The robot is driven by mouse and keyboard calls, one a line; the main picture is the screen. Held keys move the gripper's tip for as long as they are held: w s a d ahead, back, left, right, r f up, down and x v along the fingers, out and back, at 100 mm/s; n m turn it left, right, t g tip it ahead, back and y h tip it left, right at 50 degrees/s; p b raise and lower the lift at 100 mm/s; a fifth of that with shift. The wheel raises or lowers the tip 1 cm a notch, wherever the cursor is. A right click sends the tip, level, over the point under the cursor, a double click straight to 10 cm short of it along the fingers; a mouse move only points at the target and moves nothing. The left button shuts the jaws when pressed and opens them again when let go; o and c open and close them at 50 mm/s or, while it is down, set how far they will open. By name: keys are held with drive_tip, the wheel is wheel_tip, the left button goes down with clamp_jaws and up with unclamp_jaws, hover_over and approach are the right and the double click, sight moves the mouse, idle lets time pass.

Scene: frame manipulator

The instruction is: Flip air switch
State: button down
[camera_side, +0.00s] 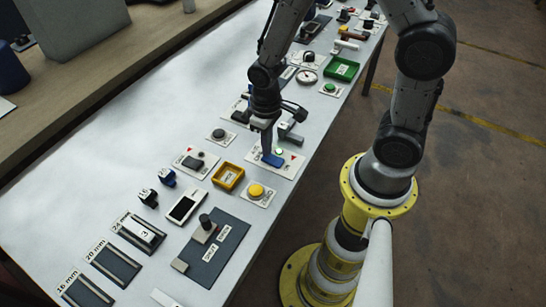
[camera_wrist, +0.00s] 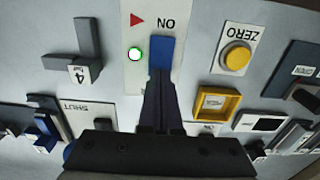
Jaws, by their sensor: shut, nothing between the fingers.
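The air switch is a white plate (camera_side: 289,167) with a blue lever (camera_side: 271,159). In the wrist view the blue lever (camera_wrist: 162,52) lies beside the word ON, a red triangle (camera_wrist: 137,20) and a round indicator (camera_wrist: 134,54) with a bright white centre and green rim. My gripper (camera_side: 267,151) is shut and empty, pointing down at the lever. In the wrist view my dark fingertips (camera_wrist: 160,72) meet or overlap the lever's near end; I cannot tell whether they touch. The plate's lower part is hidden behind my fingers.
A yellow ZERO button (camera_wrist: 236,58) and a yellow-framed square part (camera_wrist: 217,103) are to the right in the wrist view. A grey L-shaped block marked 4 (camera_wrist: 88,60) stands to the left. A green tray (camera_side: 342,69) lies farther back.

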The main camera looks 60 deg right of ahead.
drive_tip(key=shift+f, duration=0.65)
drive_tip(key=shift+r, duration=3.55)
wheel_tip(320, 180, up, 13)
drive_tip(key=t, duration=0.4)
hover_over(272, 156)
drive_tip(key=s+r+t, duration=0.1)
drive_tip(key=s+r, duration=0.3)
drive_tip(key=s, duration=0.6)
drive_tip(key=shift+s+d+r+t, duration=0.2)
drive_tip(key=shift+s+r+t, duration=0.1)
drive_tip(key=shift+s+r, duration=0.1)
